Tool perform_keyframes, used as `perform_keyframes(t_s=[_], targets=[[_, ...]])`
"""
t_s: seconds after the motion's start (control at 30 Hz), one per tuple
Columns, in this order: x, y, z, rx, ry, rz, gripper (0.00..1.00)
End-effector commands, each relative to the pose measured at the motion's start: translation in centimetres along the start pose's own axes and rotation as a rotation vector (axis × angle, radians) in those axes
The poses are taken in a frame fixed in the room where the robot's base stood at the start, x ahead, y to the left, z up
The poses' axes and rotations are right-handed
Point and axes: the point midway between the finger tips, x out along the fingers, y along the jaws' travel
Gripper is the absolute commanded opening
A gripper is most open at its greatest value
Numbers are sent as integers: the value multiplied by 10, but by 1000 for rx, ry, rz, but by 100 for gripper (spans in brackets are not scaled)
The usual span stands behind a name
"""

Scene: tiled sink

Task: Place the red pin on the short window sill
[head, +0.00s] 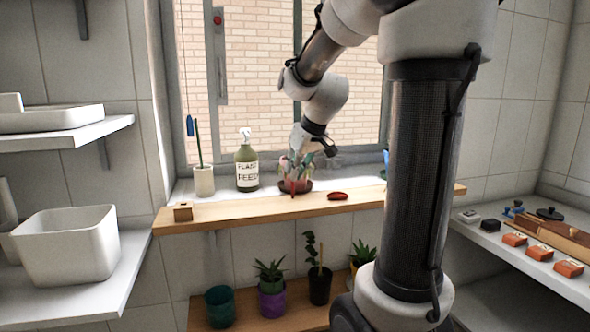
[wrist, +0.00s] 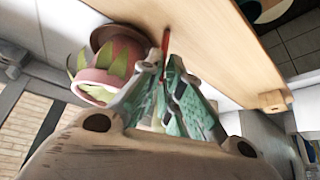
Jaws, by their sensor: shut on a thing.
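The red pin (wrist: 165,42) is a thin red rod between the fingertips of my gripper (wrist: 170,72) in the wrist view. In the head view the red pin (head: 293,189) points down in front of the potted plant, close to the wooden window sill (head: 240,212). My gripper (head: 298,165) is shut on the pin, fingers down. The wooden sill (wrist: 215,40) also shows in the wrist view. I cannot tell whether the pin's lower end touches it. A white ledge (head: 225,190) runs behind the wood along the window.
A pink pot (wrist: 97,82) on a brown saucer stands beside my fingers. A plant feed bottle (head: 247,168) and white pot (head: 204,181) stand left. A red object (head: 337,196) lies right of the pin. A small wooden block (head: 183,211) sits at the sill's left end.

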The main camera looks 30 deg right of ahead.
Motion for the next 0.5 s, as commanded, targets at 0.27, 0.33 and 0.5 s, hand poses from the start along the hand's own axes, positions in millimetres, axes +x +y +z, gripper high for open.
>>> perform_keyframes(t_s=[0.27, 0.33, 0.5], targets=[[2, 0, 1, 0, -1, 0, 21], [2, 0, 1, 0, -1, 0, 28], [2, 0, 1, 0, -1, 0, 28]])
